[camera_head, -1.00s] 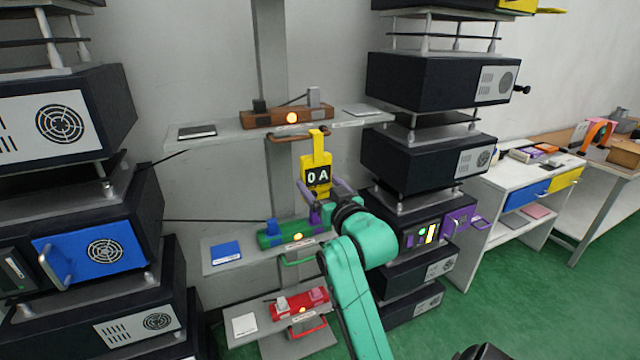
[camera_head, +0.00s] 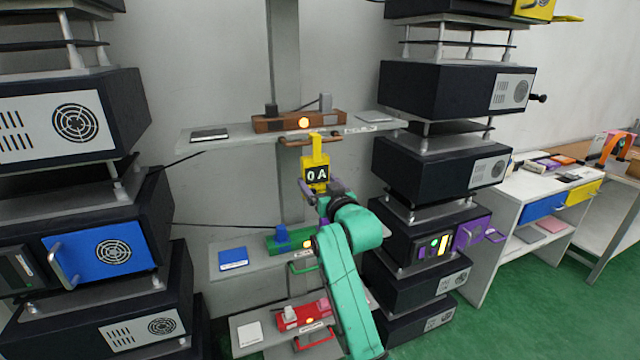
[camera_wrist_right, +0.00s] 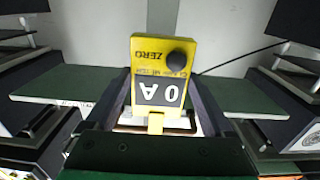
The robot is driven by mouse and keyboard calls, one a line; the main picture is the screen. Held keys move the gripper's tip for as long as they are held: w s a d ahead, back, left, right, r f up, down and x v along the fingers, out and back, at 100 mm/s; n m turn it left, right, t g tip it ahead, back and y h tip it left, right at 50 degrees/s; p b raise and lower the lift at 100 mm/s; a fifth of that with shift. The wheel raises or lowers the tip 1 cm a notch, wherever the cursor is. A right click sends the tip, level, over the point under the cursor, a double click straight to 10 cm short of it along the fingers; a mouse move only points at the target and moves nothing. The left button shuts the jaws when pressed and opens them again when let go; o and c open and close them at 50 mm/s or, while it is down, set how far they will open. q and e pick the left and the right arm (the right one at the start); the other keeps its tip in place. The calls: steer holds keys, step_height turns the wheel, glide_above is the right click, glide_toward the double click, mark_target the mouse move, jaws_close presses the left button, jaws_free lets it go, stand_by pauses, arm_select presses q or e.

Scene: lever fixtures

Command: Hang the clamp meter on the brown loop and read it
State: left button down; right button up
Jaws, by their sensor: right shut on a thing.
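The yellow clamp meter (camera_head: 317,160) is upright, with its jaw at the top and a dark display reading "0 A". My right gripper (camera_head: 322,190) is shut on its lower part. In the right wrist view the meter (camera_wrist_right: 160,60) sits between the fingers, upside down, with a black knob and the word ZERO. The brown loop (camera_head: 290,141) sticks out under the brown fixture (camera_head: 268,124) on the top shelf. The meter's jaw overlaps the loop in the head view; I cannot tell whether it is around it or in front. My left gripper is out of view.
A green fixture (camera_head: 285,244) with a green loop and a red fixture (camera_head: 290,318) with a red loop sit on lower shelves. Stacks of dark equipment boxes (camera_head: 440,90) stand on both sides. A white table (camera_head: 535,205) is at right.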

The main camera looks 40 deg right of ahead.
steer(key=shift+f, duration=0.1)
steer(key=o, duration=1.5)
steer(key=p+v, duration=0.7)
steer(key=v, duration=0.7)
steer(key=shift+s+a, duration=0.2)
steer(key=shift+s, duration=0.15)
